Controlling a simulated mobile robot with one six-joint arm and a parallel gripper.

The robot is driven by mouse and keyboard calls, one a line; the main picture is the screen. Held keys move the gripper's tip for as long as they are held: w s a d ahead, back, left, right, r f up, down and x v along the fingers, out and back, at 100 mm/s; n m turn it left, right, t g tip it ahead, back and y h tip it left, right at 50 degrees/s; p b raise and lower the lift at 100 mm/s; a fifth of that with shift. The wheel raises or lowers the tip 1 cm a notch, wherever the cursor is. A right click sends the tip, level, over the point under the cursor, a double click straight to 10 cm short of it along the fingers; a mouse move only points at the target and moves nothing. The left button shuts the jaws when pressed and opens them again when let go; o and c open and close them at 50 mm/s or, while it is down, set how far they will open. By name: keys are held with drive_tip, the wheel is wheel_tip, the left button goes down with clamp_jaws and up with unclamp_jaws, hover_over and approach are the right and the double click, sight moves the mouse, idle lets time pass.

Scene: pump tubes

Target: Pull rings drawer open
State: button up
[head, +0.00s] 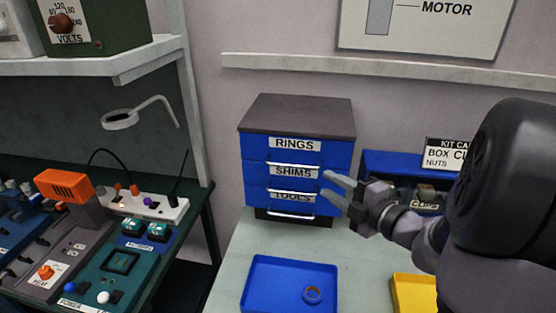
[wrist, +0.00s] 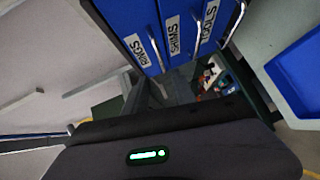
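The rings drawer (head: 257,150) is the top blue drawer of a small cabinet with a dark top (head: 297,115). It looks shut and has a white RINGS label and a pale bar handle. The shims drawer (head: 252,174) and tools drawer (head: 254,198) lie below it and also look shut. In the wrist view the rings drawer (wrist: 122,17) shows turned on its side at the left of the three. My gripper (head: 326,184) is open and empty, near the cabinet's right edge at shims and tools height, below the rings handle. Its fingers are hard to make out in the wrist view.
A blue bin (head: 377,163) stands right of the cabinet, partly behind my arm. A yellow tray (head: 402,293) is at the front right.

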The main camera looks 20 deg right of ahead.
sight(296, 167)
drive_tip(key=b+x, duration=0.3)
drive_tip(key=x, duration=1.1)
drive_tip(key=shift+a, duration=0.1)
drive_tip(key=shift+s, duration=0.1)
drive_tip(key=shift+c, duration=0.2)
clamp_jaws()
idle(0.4)
